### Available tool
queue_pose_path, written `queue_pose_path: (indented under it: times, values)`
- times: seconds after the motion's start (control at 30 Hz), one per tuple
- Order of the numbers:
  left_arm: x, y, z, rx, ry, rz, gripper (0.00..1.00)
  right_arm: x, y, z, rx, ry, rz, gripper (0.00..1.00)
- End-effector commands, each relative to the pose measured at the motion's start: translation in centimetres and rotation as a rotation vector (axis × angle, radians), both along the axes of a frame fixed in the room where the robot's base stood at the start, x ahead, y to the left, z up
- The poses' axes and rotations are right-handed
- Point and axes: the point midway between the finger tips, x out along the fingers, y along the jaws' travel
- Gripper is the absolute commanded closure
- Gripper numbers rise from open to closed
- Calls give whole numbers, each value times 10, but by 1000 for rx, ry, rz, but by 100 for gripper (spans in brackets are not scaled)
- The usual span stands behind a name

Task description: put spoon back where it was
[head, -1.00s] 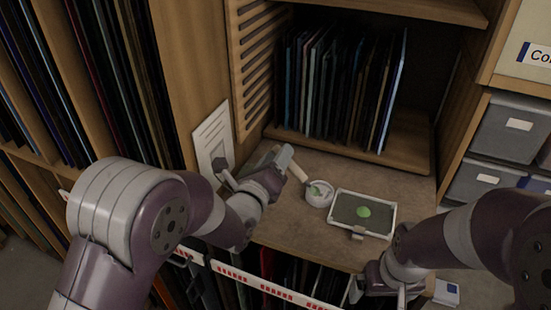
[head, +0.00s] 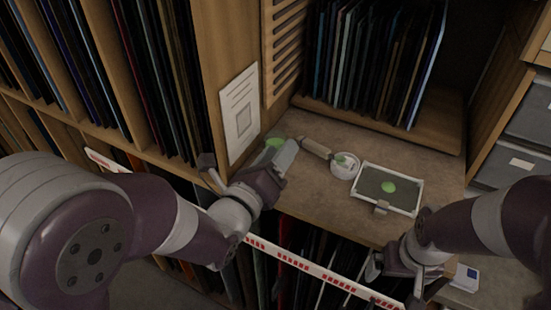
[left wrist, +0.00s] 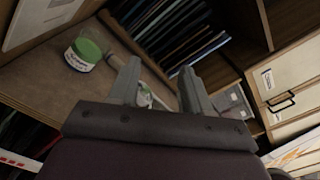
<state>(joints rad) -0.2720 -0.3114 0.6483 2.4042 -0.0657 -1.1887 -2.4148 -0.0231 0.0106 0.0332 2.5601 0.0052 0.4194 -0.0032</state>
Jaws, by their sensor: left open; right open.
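I cannot make out a clear spoon shape. A pale wooden-handled tool (head: 316,149) lies on the shelf, its end at a small white dish (head: 345,165) with green in it; whether it is the spoon I cannot tell. A clear jar with green contents (left wrist: 82,55) stands at the left in the left wrist view, and its green top (head: 275,142) shows partly behind my left gripper in the head view. My left gripper (head: 248,162) is open and empty near the shelf's front left. My right gripper (head: 393,284) is open and empty at the shelf's front right.
A framed dark slab (head: 388,187) with a green blob lies right of the dish. A white card (head: 240,112) leans on the cabinet side. Glass sheets (head: 375,60) stand upright behind. A red-and-white strip (head: 310,271) runs along the front edge. Grey drawers (head: 515,168) stand at right.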

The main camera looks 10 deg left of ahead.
Motion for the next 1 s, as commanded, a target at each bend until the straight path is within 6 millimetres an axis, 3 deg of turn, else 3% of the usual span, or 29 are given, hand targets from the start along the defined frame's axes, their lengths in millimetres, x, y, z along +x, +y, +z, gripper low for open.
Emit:
queue_pose_path:
  times: [0.23,0.37,0.5,0.63,0.8,0.9,1.0]
  values:
    - [-1,5,-8,-66,79,14,52,0,0,0,0,0,0,0]
    - [4,24,-48,-372,415,133,52,0,0,0,0,0,0,0]
    - [-12,57,-103,-886,853,490,52,0,0,0,0,0,0,0]
    - [-51,84,-140,-1349,1087,980,52,0,0,0,0,0,0,0]
    - [-101,103,-158,-1743,1093,1578,52,0,0,0,0,0,0,0]
    - [-118,107,-160,-1844,1039,1778,52,0,0,0,0,0,0,0]
    - [-125,108,-160,-1879,1010,1858,52,0,0,0,0,0,0,0]
